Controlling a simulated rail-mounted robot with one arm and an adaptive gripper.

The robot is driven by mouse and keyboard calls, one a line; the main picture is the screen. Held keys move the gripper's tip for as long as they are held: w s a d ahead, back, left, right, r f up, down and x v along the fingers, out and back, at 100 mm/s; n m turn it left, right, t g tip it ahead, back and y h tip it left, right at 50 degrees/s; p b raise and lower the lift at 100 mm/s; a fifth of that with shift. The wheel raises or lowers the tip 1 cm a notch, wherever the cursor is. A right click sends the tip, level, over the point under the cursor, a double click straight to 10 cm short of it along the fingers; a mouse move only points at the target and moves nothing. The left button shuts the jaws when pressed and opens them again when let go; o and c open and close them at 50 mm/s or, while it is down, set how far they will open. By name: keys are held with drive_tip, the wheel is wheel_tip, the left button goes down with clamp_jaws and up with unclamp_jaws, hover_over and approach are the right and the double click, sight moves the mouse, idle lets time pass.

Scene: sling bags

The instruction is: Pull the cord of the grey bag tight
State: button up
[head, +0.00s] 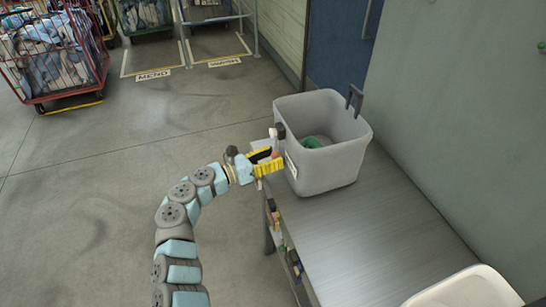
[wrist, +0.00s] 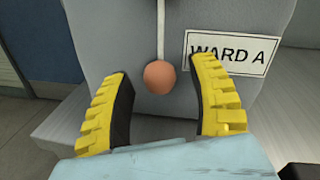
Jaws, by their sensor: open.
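The grey bag (head: 335,165), an open-topped tub shape, stands on the metal bench. In the wrist view its front wall (wrist: 110,40) fills most of the background, with a "WARD A" label (wrist: 231,53). A pale cord (wrist: 161,30) hangs down this wall and ends in an orange-brown ball (wrist: 160,77). My gripper (head: 268,161) is at the bag's left side, its yellow fingers open. In the wrist view the ball shows between the open fingers of my gripper (wrist: 160,92), with gaps on both sides. How near it is in depth I cannot tell.
The metal bench (head: 375,225) has clear room in front of the bag. A white basin (head: 465,290) is at its near right end. A green item (head: 312,142) lies inside the bag. A dark handle (head: 355,98) rises from its rim. A red cage cart (head: 50,55) stands far left.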

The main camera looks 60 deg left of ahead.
drive_tip(key=shift+s, duration=0.1)
drive_tip(key=s, duration=1.2)
drive_tip(key=shift+d, duration=0.2)
drive_tip(key=shift+w, duration=0.1)
